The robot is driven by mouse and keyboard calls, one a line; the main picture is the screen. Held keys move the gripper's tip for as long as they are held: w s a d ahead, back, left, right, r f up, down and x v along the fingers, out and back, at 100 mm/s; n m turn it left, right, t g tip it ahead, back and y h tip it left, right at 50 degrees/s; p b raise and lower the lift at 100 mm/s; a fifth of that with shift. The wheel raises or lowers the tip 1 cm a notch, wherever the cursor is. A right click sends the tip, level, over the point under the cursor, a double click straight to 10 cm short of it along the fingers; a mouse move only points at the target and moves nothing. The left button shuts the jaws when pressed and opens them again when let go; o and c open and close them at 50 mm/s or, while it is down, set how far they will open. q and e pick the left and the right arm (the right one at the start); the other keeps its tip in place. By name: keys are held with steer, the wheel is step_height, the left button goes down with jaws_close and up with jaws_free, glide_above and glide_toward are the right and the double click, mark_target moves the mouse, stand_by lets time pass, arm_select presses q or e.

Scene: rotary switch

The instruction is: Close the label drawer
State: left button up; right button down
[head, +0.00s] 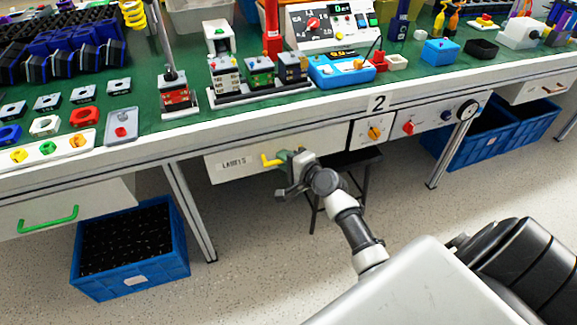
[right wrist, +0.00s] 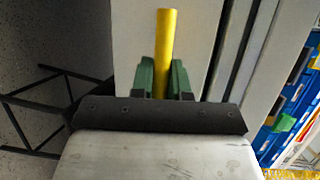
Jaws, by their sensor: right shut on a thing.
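The label drawer (head: 232,165) is a white front marked "LABELS" under the green workbench, left of the control panel. Its yellow handle (head: 269,161) sticks out at the drawer's right part, and it also shows in the right wrist view (right wrist: 166,45). My right gripper (head: 291,158) is at the handle, with its green fingers on both sides of the yellow bar. It is shut on the handle, and the fingers and wrist hide part of it. The drawer front stands at or slightly forward of the bench edge; how far is hard to tell. My left gripper is not in view.
A panel with an orange knob (head: 375,133) and a red knob (head: 408,128) sits right of the drawer. A dark stool (head: 345,165) stands beneath the bench. A blue crate (head: 132,283) is on the floor at left. A bench leg (head: 190,212) stands between crate and drawer.

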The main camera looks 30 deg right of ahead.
steer(key=c, duration=1.4)
jaws_free()
steer(key=shift+w+d+r, duration=0.1)
steer(key=shift+w, duration=0.05)
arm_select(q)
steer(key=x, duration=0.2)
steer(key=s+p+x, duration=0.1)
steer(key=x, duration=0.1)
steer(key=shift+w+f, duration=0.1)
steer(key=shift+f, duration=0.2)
arm_select(e)
steer(key=v, duration=1.1)
